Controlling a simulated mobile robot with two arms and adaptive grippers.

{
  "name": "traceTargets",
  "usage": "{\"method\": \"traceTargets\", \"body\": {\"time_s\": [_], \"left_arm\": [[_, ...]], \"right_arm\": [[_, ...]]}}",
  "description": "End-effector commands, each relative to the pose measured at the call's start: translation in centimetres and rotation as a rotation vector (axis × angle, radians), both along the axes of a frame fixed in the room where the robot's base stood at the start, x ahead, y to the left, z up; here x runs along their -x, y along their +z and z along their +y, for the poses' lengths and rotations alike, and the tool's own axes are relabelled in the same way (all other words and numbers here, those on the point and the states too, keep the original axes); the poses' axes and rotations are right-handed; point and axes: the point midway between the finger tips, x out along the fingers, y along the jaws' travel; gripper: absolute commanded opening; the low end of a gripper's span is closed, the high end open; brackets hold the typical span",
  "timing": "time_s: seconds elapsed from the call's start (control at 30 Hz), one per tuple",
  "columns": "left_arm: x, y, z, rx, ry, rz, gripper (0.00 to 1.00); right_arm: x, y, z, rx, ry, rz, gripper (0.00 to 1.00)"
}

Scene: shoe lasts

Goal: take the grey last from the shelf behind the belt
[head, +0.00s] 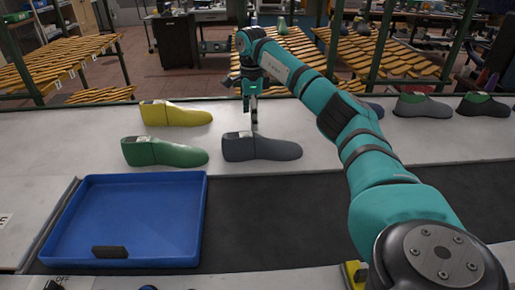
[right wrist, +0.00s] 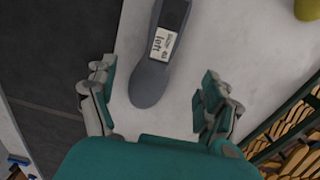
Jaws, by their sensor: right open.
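The grey last (head: 262,148) lies on the white shelf (head: 330,150) behind the dark belt, its toe to the right in the head view. It also shows in the right wrist view (right wrist: 152,82), with a white label reading "left" on its top. My right gripper (head: 253,115) is above and just behind the last, pointing down. In the right wrist view the gripper (right wrist: 157,82) is open and empty, and the toe part of the last reaches between its fingers in the picture. Whether they touch it, I cannot tell. My left gripper is not in view.
A green last (head: 168,153) is close to the left of the grey one, and a yellow last (head: 178,115) lies behind. More lasts (head: 422,106) stand at the right. A blue tray (head: 200,215) with a dark block (head: 110,252) is at the front left. Racks stand behind the shelf.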

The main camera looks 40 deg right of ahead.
Motion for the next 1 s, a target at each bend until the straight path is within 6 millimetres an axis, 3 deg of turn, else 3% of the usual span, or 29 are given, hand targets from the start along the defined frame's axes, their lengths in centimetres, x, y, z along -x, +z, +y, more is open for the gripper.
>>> {"method": "traceTargets", "body": {"time_s": [0.1, 0.3, 0.57, 0.8, 1.0], "left_arm": [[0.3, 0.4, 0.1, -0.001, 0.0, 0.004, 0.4], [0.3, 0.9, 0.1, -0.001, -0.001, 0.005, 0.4], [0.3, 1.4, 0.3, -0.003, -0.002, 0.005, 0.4], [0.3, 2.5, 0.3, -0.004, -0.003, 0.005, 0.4], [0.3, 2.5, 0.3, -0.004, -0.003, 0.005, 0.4]], "right_arm": [[0.1, -2.7, 0.0, -0.001, 0.0, 0.004, 0.83], [0.0, -6.0, 0.0, -0.001, 0.0, 0.002, 0.83], [0.0, -7.8, 0.1, -0.001, 0.0, 0.002, 0.83], [-0.1, -11.4, 0.1, -0.001, 0.0, 0.002, 0.83], [-0.1, -12.3, 0.1, 0.0, 0.0, -0.001, 0.83]]}}
